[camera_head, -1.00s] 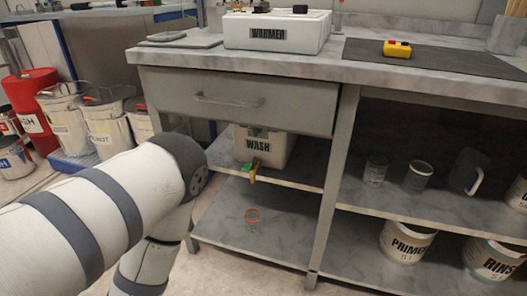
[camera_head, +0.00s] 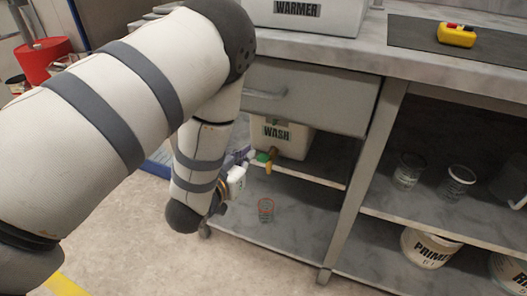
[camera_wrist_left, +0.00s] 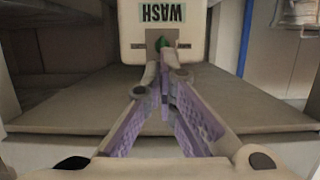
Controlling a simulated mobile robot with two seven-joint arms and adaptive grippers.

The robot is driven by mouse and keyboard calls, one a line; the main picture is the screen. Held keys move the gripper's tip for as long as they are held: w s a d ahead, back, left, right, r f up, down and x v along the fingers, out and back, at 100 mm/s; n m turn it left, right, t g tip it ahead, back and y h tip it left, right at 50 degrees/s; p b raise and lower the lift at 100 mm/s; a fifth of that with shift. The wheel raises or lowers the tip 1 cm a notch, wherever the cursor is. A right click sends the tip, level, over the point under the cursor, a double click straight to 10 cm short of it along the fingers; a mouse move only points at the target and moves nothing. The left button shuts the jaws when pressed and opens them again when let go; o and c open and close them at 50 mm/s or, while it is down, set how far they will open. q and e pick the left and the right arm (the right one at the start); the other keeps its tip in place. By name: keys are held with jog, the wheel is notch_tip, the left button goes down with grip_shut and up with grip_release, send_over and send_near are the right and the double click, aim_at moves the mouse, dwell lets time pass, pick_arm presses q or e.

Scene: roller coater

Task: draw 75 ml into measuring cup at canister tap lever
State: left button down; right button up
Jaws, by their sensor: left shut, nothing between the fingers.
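The white WASH canister (camera_head: 290,138) stands on the middle shelf under the drawer, and its label (camera_wrist_left: 161,11) shows upside down in the left wrist view. Its tap (camera_head: 265,158) has green and yellow-orange parts at the front edge; a green part (camera_wrist_left: 162,43) shows beyond my fingertips in the wrist view. My left gripper (camera_head: 243,158) is beside the tap, its purple-padded fingers (camera_wrist_left: 166,82) shut and empty. Whether they touch the tap lever is unclear. A small clear measuring cup (camera_head: 266,210) with reddish marks stands upright on the lower shelf below the tap. My right gripper is out of view.
The drawer (camera_head: 300,94) overhangs the canister. A table leg (camera_head: 362,180) rises to the right of it. Clear beakers (camera_head: 408,170) stand on the right middle shelf above a PRIMER bucket (camera_head: 430,247). The lower shelf around the cup is clear.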

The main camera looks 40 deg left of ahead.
pick_arm(q)
jog(key=b, duration=0.2)
send_over(263, 162)
notch_tip(263, 162, down, 3)
notch_tip(263, 162, down, 4)
jog(key=shift+s+r+b, duration=0.15)
jog(key=shift+r+b, duration=0.1)
jog(key=shift+b, duration=0.4)
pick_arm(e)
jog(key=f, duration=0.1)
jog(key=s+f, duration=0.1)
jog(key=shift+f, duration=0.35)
pick_arm(q)
jog(key=f, duration=0.1)
jog(key=s+f+t+b, duration=0.1)
jog(key=f, duration=0.1)
jog(key=shift+s+d+t+b, duration=0.1)
jog(key=shift+s+t+b, duration=0.2)
jog(key=shift+w+f, duration=0.15)
jog(key=shift+f, duration=0.1)
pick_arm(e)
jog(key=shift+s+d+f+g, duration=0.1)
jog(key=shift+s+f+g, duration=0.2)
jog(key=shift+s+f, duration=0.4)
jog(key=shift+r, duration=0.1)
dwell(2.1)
